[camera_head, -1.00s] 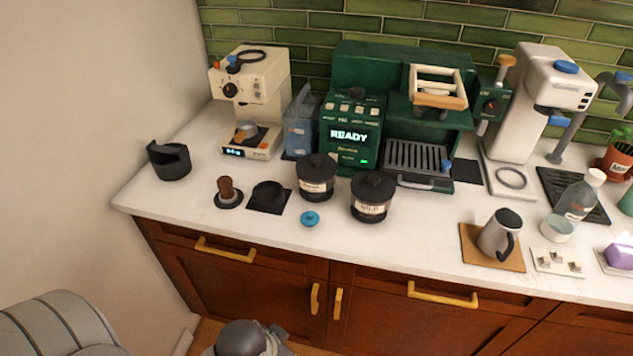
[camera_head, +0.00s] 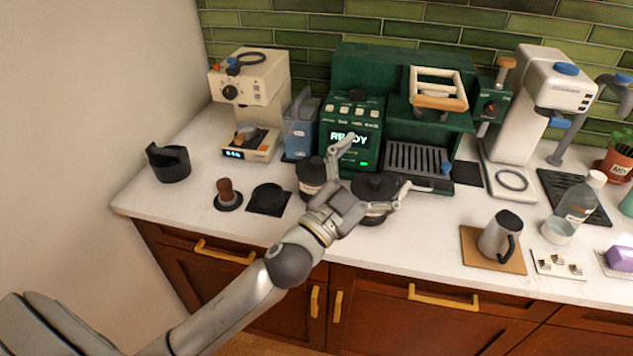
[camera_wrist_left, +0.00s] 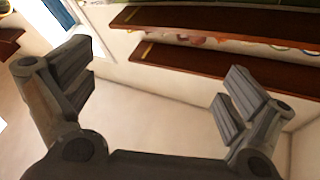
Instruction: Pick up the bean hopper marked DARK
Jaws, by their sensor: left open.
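Two black lidded hoppers stand side by side on the white counter in front of the green machine. The left hopper (camera_head: 311,170) is partly covered by my left gripper. The right hopper (camera_head: 374,186) is also partly covered. Their pale labels are hidden now, so I cannot tell which is marked DARK. My left gripper (camera_head: 372,168) is open over the hoppers in the head view, one finger towards the green machine, the other beside the right hopper's lid. Contact cannot be told. The left wrist view shows the open jaws (camera_wrist_left: 158,80) with nothing between them. My right gripper is out of view.
The green machine (camera_head: 358,65) stands close behind the hoppers. A tamper (camera_head: 226,192) and a black round piece on a mat (camera_head: 269,198) stand left. A steel jug (camera_head: 500,235) stands right. Bare counter lies between the right hopper and jug.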

